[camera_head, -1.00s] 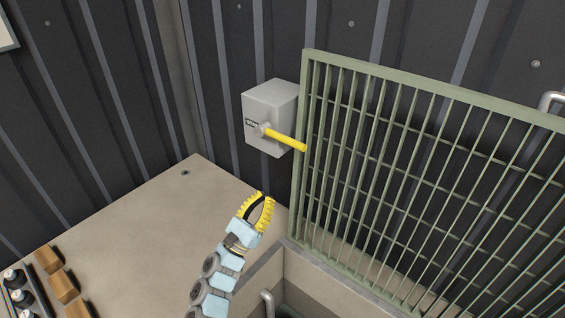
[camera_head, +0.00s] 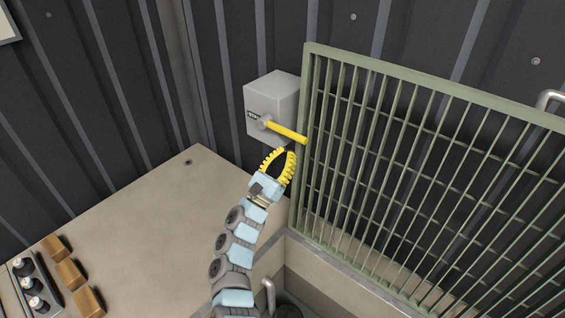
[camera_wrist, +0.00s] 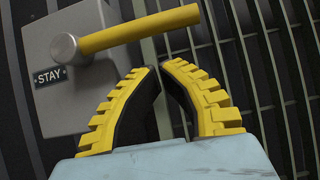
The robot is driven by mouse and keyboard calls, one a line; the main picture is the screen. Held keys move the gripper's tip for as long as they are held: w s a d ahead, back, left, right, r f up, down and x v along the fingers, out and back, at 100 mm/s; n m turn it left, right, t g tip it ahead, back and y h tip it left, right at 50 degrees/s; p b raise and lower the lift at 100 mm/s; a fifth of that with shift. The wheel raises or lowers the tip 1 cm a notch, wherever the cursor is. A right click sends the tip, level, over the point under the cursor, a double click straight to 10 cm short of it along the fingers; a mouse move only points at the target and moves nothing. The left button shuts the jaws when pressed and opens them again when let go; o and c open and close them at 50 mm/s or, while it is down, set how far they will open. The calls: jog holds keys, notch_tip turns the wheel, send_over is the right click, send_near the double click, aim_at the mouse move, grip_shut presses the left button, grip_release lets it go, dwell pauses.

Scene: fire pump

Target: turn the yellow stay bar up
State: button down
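The yellow stay bar (camera_head: 288,132) sticks out from a round grey hub on the front of a grey wall box (camera_head: 270,100). In the head view it points right and slightly down, its free end by the grille's edge. In the wrist view the bar (camera_wrist: 140,31) runs right and slightly up from the hub, beside a black "STAY" label (camera_wrist: 50,77). My gripper (camera_head: 289,150) is just below the bar, apart from it. In the wrist view its yellow ribbed fingers (camera_wrist: 161,67) curve in, tips almost together, with nothing between them.
A green barred grille (camera_head: 420,170) stands close at the right of the box and gripper. Dark ribbed wall (camera_head: 150,80) lies behind. Brown blocks (camera_head: 70,272) sit at the lower left.

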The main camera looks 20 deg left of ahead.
aim_at(284, 131)
jog(key=shift+w+r+p, duration=0.2)
jog(key=shift+r+p, duration=0.1)
jog(key=shift+r, duration=0.9)
jog(key=shift+d+r, duration=0.1)
jog(key=shift+d, duration=0.15)
jog(key=shift+a+r+n+y+b, duration=0.1)
jog(key=shift+n+y+b, duration=0.2)
jog(key=shift+n+y, duration=0.1)
